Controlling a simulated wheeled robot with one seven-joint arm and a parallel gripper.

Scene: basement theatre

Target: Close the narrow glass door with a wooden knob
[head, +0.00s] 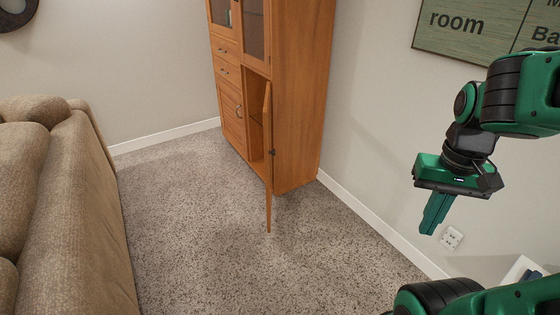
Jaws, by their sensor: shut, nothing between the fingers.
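A tall wooden cabinet (303,95) stands in the corner by the right wall. One lower door (268,170) stands open, swung out toward me and seen nearly edge-on. I cannot tell whether this door has glass, and no wooden knob can be made out on it. Behind it, part of the cabinet's inside shows. Two upper doors with glass panes (254,28) look shut. My gripper (430,229) is shut and empty, pointing down in front of the right wall. It is well to the right of the open door and apart from it.
A beige sofa (85,205) fills the left side. Speckled carpet (190,240) lies clear between the sofa and the cabinet. The right wall carries a green sign (470,28) and an outlet (451,238). A white object (522,270) is partly hidden at lower right.

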